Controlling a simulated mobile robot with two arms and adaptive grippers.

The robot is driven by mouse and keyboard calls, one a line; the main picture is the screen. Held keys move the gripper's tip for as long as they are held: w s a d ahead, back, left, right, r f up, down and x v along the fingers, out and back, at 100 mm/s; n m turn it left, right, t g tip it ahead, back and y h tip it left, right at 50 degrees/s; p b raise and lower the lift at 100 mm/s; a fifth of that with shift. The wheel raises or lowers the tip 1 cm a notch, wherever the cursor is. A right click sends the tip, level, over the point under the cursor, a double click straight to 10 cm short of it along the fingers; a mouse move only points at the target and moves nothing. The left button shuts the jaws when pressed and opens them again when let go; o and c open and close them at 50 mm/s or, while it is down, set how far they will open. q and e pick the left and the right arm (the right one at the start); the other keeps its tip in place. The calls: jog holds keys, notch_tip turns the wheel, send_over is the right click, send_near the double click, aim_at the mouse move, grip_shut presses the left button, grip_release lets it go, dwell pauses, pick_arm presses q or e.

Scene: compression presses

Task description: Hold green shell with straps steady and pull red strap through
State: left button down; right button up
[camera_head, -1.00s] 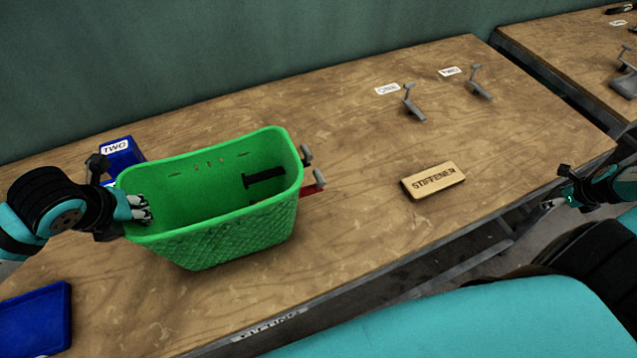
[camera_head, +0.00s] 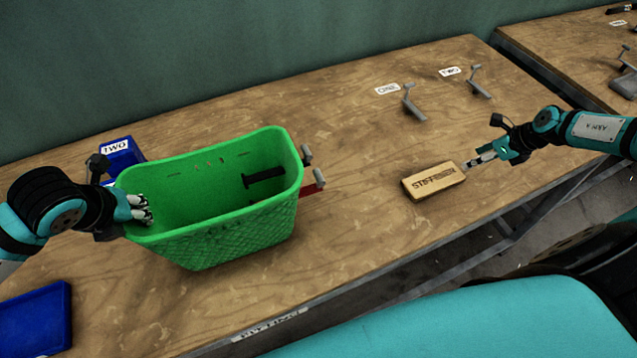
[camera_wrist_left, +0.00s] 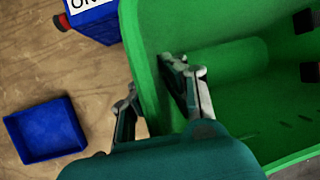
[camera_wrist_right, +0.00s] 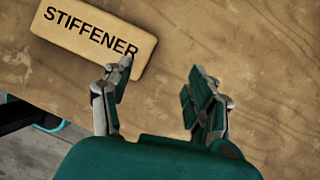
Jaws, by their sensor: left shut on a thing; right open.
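The green shell (camera_head: 215,233) is an open, basket-like tub standing upright on the wooden table. A black strap (camera_head: 264,177) shows on its inner wall. A red strap end (camera_head: 312,188) shows outside the shell's right side, beside grey clamp parts; most of it is hidden. My left gripper (camera_head: 143,212) is shut on the shell's left rim; in the left wrist view its fingers (camera_wrist_left: 160,100) straddle the green wall. My right gripper (camera_head: 482,158) is open and empty, just right of the stiffener block, apart from the red strap. It also shows in the right wrist view (camera_wrist_right: 158,95).
The wooden stiffener block (camera_head: 433,183) lies between the shell and my right gripper. Blue bins stand at the back left (camera_head: 122,153) and front left (camera_head: 37,320). Grey clamps (camera_head: 412,103) stand at the back. Table between shell and block is clear.

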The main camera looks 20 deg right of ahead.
jog(key=w+a+n+y, duration=0.1)
jog(key=a, duration=0.3)
jog(key=w+a+r+n+y, duration=0.1)
jog(key=a, duration=0.3)
jog(key=w+a+g+y, duration=0.1)
jog(key=a, duration=0.4)
jog(key=shift+w+r+n, duration=0.35)
jog(key=shift+w+n, duration=0.05)
jog(key=w+a+r+n+g+y, duration=0.1)
jog(key=a+r+n+g+y, duration=0.3)
jog(key=a, duration=0.7)
jog(key=n+h, duration=0.4)
jog(key=n, duration=0.5)
send_near(323, 180)
jog(key=shift+x, duration=5.2)
jog(key=shift+c, duration=0.4)
jog(key=shift+a, duration=0.1)
jog(key=c, duration=0.9)
grip_shut()
